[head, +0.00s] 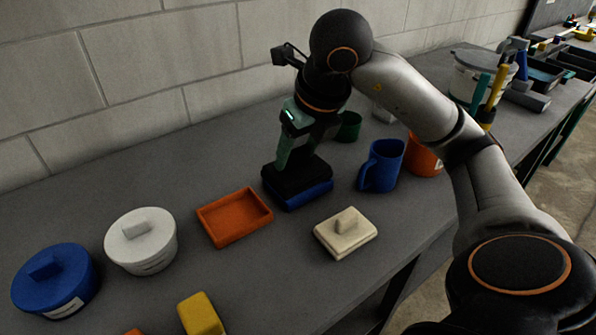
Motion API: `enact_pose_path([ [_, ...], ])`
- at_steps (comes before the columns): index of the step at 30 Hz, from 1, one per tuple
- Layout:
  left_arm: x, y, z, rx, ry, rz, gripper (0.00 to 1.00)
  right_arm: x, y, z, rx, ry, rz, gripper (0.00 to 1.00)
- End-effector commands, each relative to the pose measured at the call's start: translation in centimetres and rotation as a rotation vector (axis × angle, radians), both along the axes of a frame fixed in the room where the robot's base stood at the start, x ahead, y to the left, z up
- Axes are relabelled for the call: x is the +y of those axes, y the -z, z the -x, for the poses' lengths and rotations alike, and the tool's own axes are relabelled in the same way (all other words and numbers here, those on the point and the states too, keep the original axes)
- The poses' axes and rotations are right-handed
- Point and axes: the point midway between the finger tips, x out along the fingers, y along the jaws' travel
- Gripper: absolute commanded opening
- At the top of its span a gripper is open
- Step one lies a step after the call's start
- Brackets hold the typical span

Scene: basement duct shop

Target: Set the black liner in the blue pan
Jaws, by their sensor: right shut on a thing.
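The black liner (284,179) is at the blue pan (308,194), in the middle of the bench. The liner covers most of the pan from above, and the pan's blue side shows below it at the front and right. I cannot tell whether the liner rests in the pan or is held just over it. My right gripper (290,160) points down from above and is shut on the liner. Its fingertips are partly hidden. My left gripper is not in view.
An orange tray (235,217) lies left of the pan, a cream lidded dish (345,233) in front right, a blue mug (382,166) right. White (141,241) and blue (54,281) lidded tubs stand at left. A block wall closes the back.

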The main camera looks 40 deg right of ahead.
Motion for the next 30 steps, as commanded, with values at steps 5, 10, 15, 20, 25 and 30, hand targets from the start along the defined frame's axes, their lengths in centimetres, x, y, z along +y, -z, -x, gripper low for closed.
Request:
enact_pose_path([
  [5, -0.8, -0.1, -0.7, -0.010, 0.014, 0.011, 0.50, -3.2, 2.3, -3.2, 0.008, 0.006, -0.002, 0.04],
  [10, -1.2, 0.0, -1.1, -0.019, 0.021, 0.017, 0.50, -5.2, 5.4, -5.2, 0.006, 0.003, 0.000, 0.04],
  [15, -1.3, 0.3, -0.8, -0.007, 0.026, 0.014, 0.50, -6.2, 7.0, -6.4, 0.001, -0.001, 0.001, 0.04],
  [20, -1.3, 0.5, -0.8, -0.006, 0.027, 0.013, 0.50, -6.8, 8.0, -7.0, 0.003, 0.000, 0.000, 0.04],
  [25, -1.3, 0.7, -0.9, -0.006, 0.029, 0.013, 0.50, -7.0, 10.5, -7.1, 0.004, -0.001, 0.001, 0.04],
  [30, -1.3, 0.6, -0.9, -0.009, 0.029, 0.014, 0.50, -7.0, 11.3, -7.2, -0.001, -0.001, 0.000, 0.04],
])
